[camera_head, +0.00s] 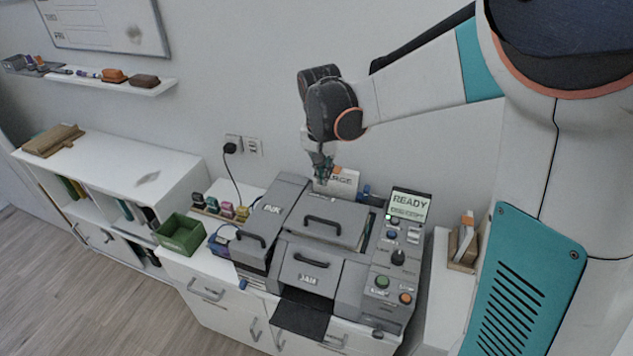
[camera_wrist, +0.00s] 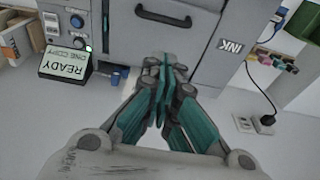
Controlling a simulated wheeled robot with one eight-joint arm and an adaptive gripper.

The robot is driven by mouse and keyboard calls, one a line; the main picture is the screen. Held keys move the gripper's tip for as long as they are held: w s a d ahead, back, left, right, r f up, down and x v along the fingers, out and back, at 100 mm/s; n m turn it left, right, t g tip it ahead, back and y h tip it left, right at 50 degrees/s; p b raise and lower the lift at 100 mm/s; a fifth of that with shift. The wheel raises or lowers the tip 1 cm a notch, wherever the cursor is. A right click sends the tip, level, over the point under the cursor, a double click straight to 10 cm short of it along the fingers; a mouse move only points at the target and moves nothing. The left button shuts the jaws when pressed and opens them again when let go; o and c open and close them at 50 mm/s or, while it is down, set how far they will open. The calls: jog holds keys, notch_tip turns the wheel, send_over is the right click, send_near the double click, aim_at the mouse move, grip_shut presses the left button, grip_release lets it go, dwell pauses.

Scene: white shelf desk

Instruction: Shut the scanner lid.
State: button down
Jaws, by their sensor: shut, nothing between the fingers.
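The grey scanner lid (camera_head: 338,236) with its dark bar handle (camera_head: 322,220) lies on top of the grey copier (camera_head: 347,290). It looks flat and down; no gap shows beneath it. In the wrist view, part of the lid (camera_wrist: 165,40) and its handle (camera_wrist: 163,15) are at the top. My gripper (camera_head: 323,180) is at the back edge of the machine, on the wall side of the lid. In the wrist view its fingertips (camera_wrist: 168,65) are together, empty, near the lid's rear edge. I cannot tell whether they touch it.
A lit READY screen (camera_head: 408,204) stands at the copier's back right, above a button panel. The INK cover (camera_head: 270,215) is on the left. A green bin (camera_head: 180,234) and ink bottles (camera_head: 225,210) sit further left. The wall is close behind.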

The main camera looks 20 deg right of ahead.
jog(key=b, duration=0.3)
send_over(323, 226)
jog(key=f, duration=1.1)
jog(key=shift+w+d+f, duration=0.2)
jog(key=shift+f, duration=0.2)
jog(key=shift+s+a+f, duration=0.1)
jog(key=shift+s+f, duration=0.05)
jog(key=shift+f, duration=0.45)
jog(key=shift+s+a+f+b, duration=0.2)
jog(key=shift+s+f+b, duration=0.05)
jog(key=shift+f+b, duration=0.2)
jog(key=shift+s+a+f+b, duration=0.15)
jog(key=shift+s+f+b, duration=0.1)
jog(key=shift+f+b, duration=0.2)
jog(key=shift+r, duration=0.15)
notch_tip(323, 226, up, 14)
jog(key=s+p, duration=0.1)
jog(key=p, duration=0.4)
jog(key=shift+a, duration=0.4)
